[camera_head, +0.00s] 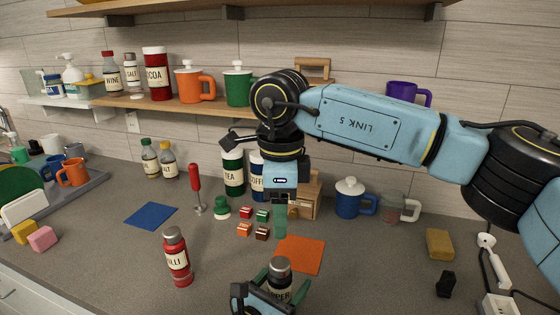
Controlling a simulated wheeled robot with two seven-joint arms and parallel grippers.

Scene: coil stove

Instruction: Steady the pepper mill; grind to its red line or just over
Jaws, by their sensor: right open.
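The pepper mill (279,268), with a grey top and a partly hidden pale label, stands upright at the front of the counter. My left gripper (284,284) comes in low from the front, with one green finger on each side of the mill's body, shut on it. My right gripper (280,218) points down behind and above the mill, open and empty; it is seen edge-on, so its gap hardly shows. I cannot see the red line; the mill's lower part is hidden by my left gripper.
A red chilli bottle (176,258) stands left of the mill. An orange mat (302,254) lies behind it, near several small coloured blocks (245,229).

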